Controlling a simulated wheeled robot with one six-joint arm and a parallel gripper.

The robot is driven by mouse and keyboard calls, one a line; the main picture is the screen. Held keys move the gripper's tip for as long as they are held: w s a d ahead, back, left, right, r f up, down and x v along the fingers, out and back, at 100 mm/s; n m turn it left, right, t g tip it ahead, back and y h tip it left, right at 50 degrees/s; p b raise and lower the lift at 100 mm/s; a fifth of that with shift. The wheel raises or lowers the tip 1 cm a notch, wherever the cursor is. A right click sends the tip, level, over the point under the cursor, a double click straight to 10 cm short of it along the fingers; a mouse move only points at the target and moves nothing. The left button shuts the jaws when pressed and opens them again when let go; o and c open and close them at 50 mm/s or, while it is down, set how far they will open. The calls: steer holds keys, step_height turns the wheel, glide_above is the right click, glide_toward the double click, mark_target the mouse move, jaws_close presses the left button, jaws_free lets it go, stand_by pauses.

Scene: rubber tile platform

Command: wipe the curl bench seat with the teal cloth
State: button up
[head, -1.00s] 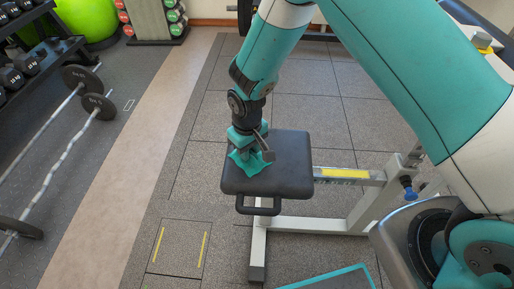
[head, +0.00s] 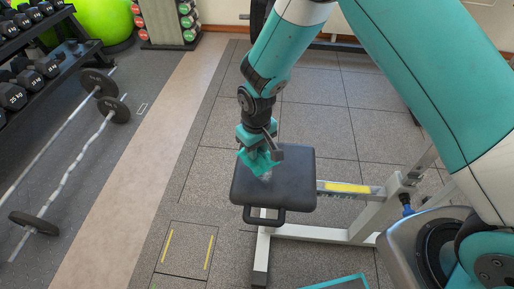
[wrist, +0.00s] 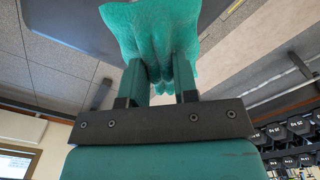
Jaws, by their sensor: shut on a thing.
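The curl bench seat (head: 292,187) is a dark grey padded square in the middle of the head view. My gripper (head: 263,148) is over its back left part, shut on the teal cloth (head: 257,160). The cloth hangs bunched below the jaws and appears slightly above the seat. A pale smudge (head: 267,177) shows on the seat just below the cloth. In the wrist view, the cloth (wrist: 150,28) is pinched between both fingers of my gripper (wrist: 162,80) and spreads out beyond them. Part of the dark seat (wrist: 65,18) shows behind it.
The bench's white frame (head: 310,233) runs right from under the seat, with a blue knob (head: 406,211). A black handle (head: 264,217) sticks out at the seat's front. Barbells (head: 75,165) and a dumbbell rack (head: 40,62) stand left. The tiled floor left of the bench is clear.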

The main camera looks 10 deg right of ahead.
stand_by(0.4)
steer(key=f+b, duration=0.1)
steer(key=b, duration=0.3)
steer(key=shift+f, duration=0.2)
steer(key=shift+b, duration=0.75)
steer(key=shift+d+r, duration=0.1)
steer(key=shift+r, duration=0.1)
steer(key=shift+r, duration=0.1)
steer(key=shift+f+b, duration=0.9)
steer(key=shift+f, duration=1.35)
steer(key=shift+f, duration=0.3)
steer(key=shift+f+b, duration=0.5)
steer(key=shift+f, duration=0.15)
